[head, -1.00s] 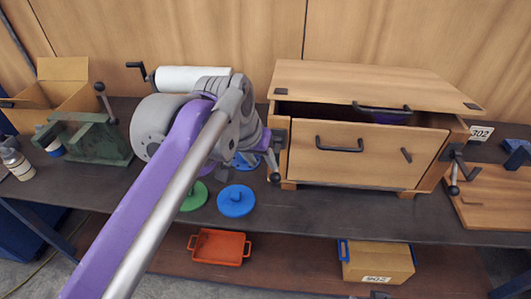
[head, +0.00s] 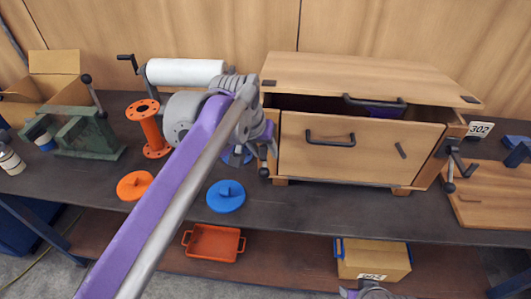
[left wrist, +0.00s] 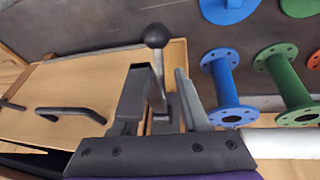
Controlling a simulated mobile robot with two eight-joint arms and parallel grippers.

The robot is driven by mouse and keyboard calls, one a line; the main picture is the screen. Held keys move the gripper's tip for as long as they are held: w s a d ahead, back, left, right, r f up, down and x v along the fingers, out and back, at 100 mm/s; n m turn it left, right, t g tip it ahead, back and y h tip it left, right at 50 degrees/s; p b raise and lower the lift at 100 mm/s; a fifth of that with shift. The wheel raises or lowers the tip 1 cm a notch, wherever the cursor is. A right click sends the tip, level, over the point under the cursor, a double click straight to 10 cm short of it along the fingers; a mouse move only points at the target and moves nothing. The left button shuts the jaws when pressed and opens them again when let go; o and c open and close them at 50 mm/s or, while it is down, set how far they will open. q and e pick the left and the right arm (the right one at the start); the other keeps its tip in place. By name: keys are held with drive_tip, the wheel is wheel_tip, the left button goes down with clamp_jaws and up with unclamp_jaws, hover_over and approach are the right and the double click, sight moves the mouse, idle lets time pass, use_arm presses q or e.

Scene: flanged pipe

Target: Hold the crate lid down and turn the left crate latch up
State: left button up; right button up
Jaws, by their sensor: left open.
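The wooden crate (head: 300,165) stands on the dark bench. Its lid (head: 365,75), with a dark handle (head: 375,102), sits with a dark gap under its front edge; something purple shows inside. The left crate latch (head: 264,172) is a dark lever with a ball knob, hanging down at the crate's left front edge. My left gripper (left wrist: 162,100) is open, its fingers on either side of the latch lever, whose ball knob (left wrist: 156,36) sticks out beyond them. I cannot tell whether the fingers touch it. In the head view my left arm hides most of this gripper.
The right latch (head: 450,170) also hangs down. A white roll (head: 185,72), an orange flanged spool (head: 150,130), an orange disc (head: 134,186) and a blue disc (head: 226,196) are left of the crate. A tray (head: 213,243) and a box (head: 372,258) sit below.

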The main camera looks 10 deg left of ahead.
use_arm(q)
drive_tip(key=shift+w+d+f, duration=0.1)
drive_tip(key=shift+w+f, duration=0.15)
drive_tip(key=shift+f, duration=0.35)
clamp_jaws()
idle(1.1)
